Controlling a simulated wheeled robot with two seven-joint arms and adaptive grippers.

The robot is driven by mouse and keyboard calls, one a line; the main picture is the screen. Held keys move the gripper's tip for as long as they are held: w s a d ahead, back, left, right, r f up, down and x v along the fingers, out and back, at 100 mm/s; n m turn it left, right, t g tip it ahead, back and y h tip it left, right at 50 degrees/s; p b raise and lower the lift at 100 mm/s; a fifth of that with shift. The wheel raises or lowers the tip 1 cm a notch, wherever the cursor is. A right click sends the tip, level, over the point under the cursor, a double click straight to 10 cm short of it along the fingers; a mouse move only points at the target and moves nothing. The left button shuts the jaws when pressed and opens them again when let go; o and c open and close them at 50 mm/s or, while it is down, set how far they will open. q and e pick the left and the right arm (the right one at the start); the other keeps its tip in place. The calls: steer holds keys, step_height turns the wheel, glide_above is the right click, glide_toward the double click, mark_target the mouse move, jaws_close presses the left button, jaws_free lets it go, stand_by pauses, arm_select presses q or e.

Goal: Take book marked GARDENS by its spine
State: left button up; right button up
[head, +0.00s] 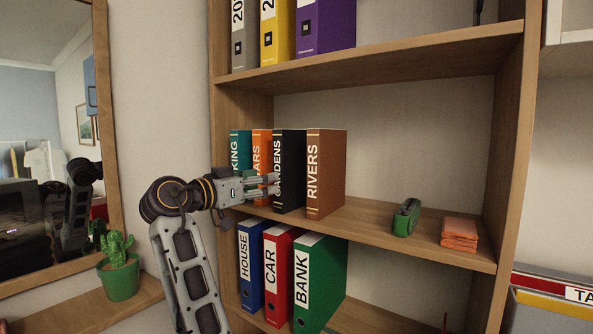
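The book marked GARDENS (291,165) is black with white lettering and stands upright on the middle shelf. It is between an orange book (262,145) and the brown RIVERS book (327,170). My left gripper (273,185) reaches in from the left, its fingertips at the lower part of the GARDENS spine and in front of the orange book. The fingers partly cover the spine's edge. I cannot tell whether they touch the spine or are closed on it. My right gripper is not in view.
A teal book (240,147) stands at the row's left end. A green tape measure (406,217) and an orange stack (459,234) lie on the shelf (375,222) to the right, with free room before them. HOUSE, CAR and BANK binders (320,285) stand below. A potted cactus (122,280) is at left.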

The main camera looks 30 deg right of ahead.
mark_target(294, 178)
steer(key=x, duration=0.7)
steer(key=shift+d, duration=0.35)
arm_select(q)
steer(key=shift+s+a+f, duration=0.1)
steer(key=shift+s+a, duration=0.25)
steer(key=shift+s, duration=0.25)
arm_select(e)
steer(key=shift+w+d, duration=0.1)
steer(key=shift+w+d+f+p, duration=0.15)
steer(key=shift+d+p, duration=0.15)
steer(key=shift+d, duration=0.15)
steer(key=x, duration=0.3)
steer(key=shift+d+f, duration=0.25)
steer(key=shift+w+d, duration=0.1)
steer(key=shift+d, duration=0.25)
arm_select(q)
steer(key=shift+s+a+f, duration=0.1)
steer(key=shift+s+a, duration=0.25)
steer(key=shift+s, duration=0.35)
steer(key=shift+w, duration=0.25)
